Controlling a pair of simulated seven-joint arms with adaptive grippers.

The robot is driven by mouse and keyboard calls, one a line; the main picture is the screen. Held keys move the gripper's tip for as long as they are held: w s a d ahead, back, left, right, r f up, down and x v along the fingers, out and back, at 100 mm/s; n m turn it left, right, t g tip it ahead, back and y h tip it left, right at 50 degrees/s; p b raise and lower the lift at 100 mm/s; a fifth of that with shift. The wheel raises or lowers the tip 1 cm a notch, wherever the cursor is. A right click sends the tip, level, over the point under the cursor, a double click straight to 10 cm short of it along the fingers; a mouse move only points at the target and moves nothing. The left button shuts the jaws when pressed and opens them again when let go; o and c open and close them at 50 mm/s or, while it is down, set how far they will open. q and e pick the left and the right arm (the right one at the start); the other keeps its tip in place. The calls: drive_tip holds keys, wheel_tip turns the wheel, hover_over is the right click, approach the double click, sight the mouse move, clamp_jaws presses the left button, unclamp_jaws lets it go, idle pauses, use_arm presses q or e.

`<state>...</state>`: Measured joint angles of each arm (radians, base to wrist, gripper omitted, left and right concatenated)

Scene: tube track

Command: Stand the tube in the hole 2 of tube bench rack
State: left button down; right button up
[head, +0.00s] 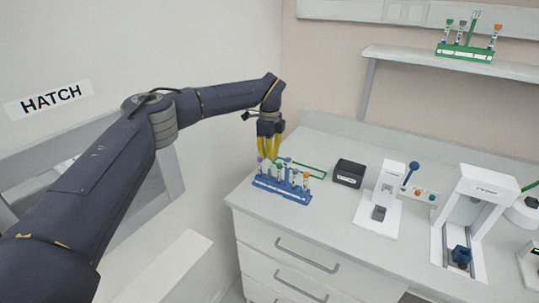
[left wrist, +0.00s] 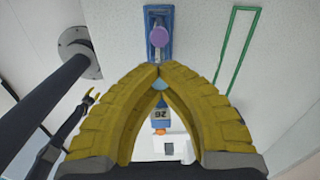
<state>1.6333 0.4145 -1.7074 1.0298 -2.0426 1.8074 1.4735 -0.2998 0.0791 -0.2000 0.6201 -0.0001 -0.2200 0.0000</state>
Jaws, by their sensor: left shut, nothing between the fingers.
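The blue tube bench rack (head: 282,190) stands on the bench near its left end. My left gripper (head: 268,152) points down just above and behind the rack, with yellow fingers. In the left wrist view its fingertips (left wrist: 160,68) meet, beside the purple-capped tube (left wrist: 158,37) standing in the rack (left wrist: 158,12). I cannot tell which tube the task means or which hole is 2.
A green outline (head: 318,165) lies on the bench behind the rack. A black box (head: 349,172), a white device (head: 381,212) and a larger white machine (head: 478,185) stand to the right. A shelf (head: 400,58) carries a green rack (head: 466,52) of tubes. Bare bench lies in front.

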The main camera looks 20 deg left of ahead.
use_arm(q)
drive_tip(key=shift+f, duration=0.65)
idle(0.3)
drive_tip(key=c, duration=1.5)
unclamp_jaws()
wheel_tip(320, 180, up, 12)
drive_tip(key=shift+r, duration=0.1)
